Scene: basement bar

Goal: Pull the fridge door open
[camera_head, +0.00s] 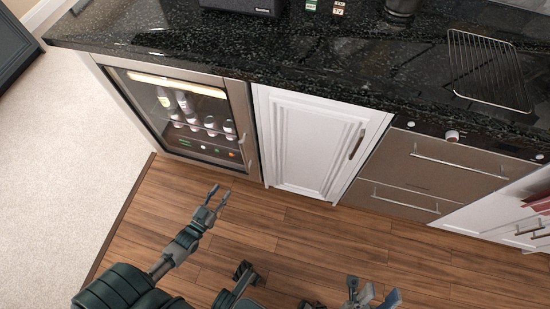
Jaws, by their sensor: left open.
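The fridge (241,112) is a built-in unit with a steel-framed glass door, under the left end of the counter. Its door looks closed, and bottles show behind the glass. A thin handle (244,150) runs along the right side of the door frame. My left gripper (220,195) is open and empty, over the wood floor in front of the fridge. In the picture it is below the door's lower right corner, apart from the handle. My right gripper (370,297) is at the bottom edge, partly cut off, and its jaw state is unclear.
A black stone counter (300,62) runs above the units. A white cabinet (305,140) stands right of the fridge, then a steel drawer unit (425,170). A wire rack (485,70) lies on the counter. The wood floor (300,235) before the units looks clear.

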